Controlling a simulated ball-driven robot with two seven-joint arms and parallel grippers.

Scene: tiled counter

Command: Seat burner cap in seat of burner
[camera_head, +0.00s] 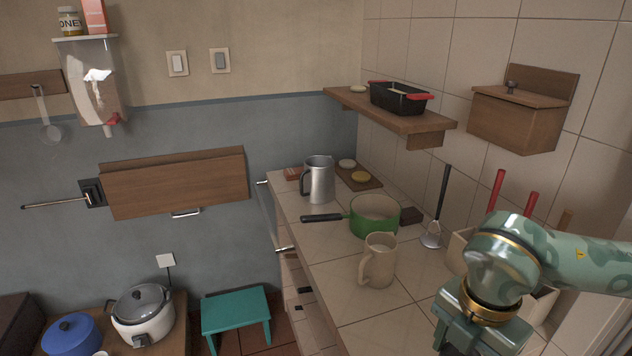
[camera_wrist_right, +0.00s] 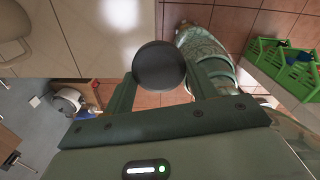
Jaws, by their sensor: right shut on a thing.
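A dark round disc, the burner cap (camera_wrist_right: 158,66), shows in the right wrist view between the fingers of my right gripper (camera_wrist_right: 161,84). The gripper is shut on it, and the cap's round face is turned to the camera. In the head view my right wrist (camera_head: 483,318) is at the lower right, over the near end of the counter; its fingertips and the cap are out of that frame. No burner or seat can be made out in either view. My left gripper is not in view.
The tiled counter (camera_head: 385,334) carries a beige pitcher (camera_head: 379,264), a green saucepan (camera_head: 374,220), a steel jug (camera_head: 319,181) and a utensil box beside my right arm. A wooden shelf (camera_head: 385,112) juts from the wall. A green crate (camera_wrist_right: 281,66) shows in the wrist view.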

